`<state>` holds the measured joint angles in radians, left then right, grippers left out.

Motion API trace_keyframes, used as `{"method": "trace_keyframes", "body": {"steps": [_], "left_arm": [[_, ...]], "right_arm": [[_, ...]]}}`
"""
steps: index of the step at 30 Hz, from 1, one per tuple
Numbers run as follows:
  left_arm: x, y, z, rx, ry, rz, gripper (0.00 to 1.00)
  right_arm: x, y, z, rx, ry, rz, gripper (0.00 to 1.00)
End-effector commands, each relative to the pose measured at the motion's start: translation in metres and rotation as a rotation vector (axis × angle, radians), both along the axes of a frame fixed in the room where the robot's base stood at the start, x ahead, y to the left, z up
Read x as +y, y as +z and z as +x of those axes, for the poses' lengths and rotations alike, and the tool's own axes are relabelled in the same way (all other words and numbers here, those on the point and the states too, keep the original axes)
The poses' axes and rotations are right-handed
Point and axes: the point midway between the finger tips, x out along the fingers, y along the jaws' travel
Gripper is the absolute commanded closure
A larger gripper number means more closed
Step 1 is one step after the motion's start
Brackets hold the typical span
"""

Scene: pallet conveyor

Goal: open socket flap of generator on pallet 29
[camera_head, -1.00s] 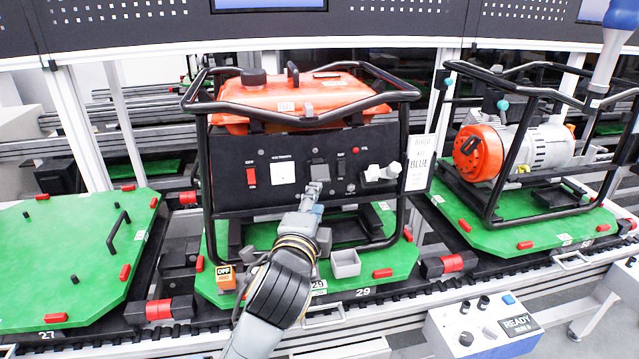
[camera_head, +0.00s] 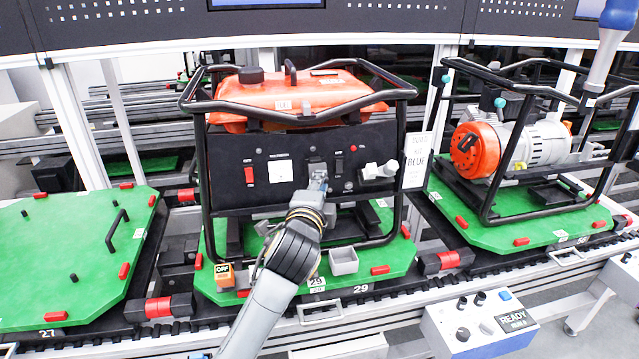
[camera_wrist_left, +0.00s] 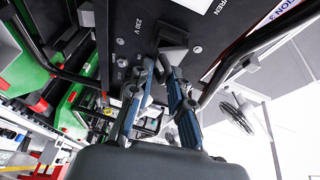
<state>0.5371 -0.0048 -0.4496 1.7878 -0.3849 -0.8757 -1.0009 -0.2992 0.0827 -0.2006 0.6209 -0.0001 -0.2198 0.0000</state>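The orange and black generator (camera_head: 297,92) stands in its black tube frame on green pallet 29 (camera_head: 400,262). Its black front panel (camera_head: 232,181) carries a dark grey socket flap (camera_head: 316,167), right of a white plate. My left gripper (camera_head: 319,180) is raised to the flap from below and partly covers it. In the left wrist view, the fingertips (camera_wrist_left: 157,67) are slightly apart, just under the flap (camera_wrist_left: 172,56), beside the "230 V" marking. Contact and the flap's exact angle cannot be told. My right gripper is not in view.
Frame tubes (camera_head: 207,180) flank the panel. A small grey box (camera_head: 343,261) and an orange OFF block (camera_head: 224,275) sit on the pallet's front.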

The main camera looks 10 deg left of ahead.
Motion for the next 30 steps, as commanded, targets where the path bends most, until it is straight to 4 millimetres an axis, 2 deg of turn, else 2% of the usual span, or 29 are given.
{"method": "trace_keyframes", "body": {"steps": [1,20,30], "left_arm": [[0.000,0.006,0.000,-0.013,0.000,0.001,1.00],[0.001,0.014,0.000,-0.024,0.001,-0.001,1.00],[0.002,0.017,0.000,-0.010,0.002,-0.005,1.00]], "right_arm": [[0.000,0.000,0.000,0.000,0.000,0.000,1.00],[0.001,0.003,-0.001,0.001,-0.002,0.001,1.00],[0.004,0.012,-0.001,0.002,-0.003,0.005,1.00]]}}
